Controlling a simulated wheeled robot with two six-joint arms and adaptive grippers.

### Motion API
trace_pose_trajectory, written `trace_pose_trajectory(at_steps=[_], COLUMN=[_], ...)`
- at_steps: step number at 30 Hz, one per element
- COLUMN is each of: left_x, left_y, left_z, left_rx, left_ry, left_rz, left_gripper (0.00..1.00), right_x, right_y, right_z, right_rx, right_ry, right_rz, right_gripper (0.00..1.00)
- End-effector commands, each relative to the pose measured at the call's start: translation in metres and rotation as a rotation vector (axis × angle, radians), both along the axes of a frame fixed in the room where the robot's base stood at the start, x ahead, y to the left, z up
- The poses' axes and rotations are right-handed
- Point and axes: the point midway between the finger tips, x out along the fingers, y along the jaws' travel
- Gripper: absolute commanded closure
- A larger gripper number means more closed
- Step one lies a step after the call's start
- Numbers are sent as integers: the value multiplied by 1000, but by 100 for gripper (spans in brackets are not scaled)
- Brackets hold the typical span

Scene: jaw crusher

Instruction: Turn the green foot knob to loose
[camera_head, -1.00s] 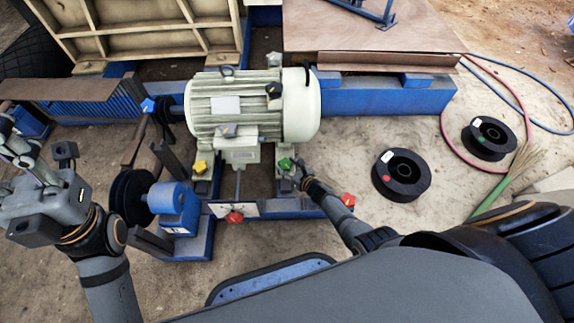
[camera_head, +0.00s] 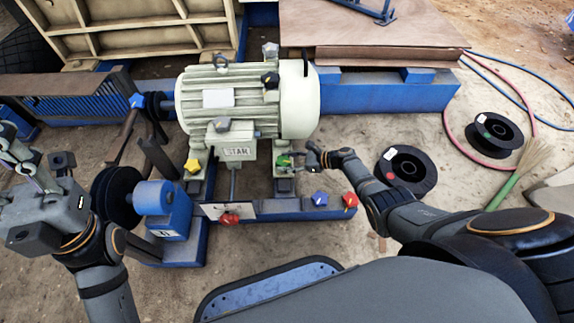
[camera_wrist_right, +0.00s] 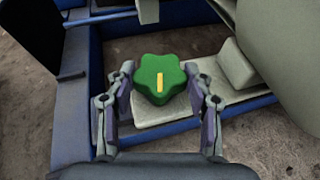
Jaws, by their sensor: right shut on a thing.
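The green foot knob (camera_head: 283,161) sits on the motor's foot at the right of the pale motor (camera_head: 245,100). In the right wrist view the green knob (camera_wrist_right: 150,84) is star-shaped, with a yellow bar on top pointing straight up the picture. My right gripper (camera_head: 294,159) reaches it from the right.
A yellow knob (camera_head: 193,166) is on the other foot. Red (camera_head: 229,219), blue (camera_head: 319,199) and second red (camera_head: 350,200) knobs are along the front of the frame. Black spools (camera_head: 405,171) and hoses lie on the sand at right.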

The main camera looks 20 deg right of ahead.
Motion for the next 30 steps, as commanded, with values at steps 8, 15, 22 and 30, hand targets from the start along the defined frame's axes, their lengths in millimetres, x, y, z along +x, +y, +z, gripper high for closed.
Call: trace_pose_trajectory(at_steps=[8,15,22,30], left_x=[0,0,0,0], left_y=[-1,-3,-3,-2], left_z=[-5,-5,-5,-5], left_rx=[7,17,18,12], left_ry=[0,-1,-1,-3], left_rz=[1,-3,-3,-1], left_gripper=[60,60,60,60], right_x=[1,1,1,1], right_y=[0,0,0,0], right_z=[0,1,1,0], right_rx=[-1,-1,0,0], right_ry=[-2,-3,-2,-2], right_rz=[33,33,31,31], right_gripper=[80,80,28,25])
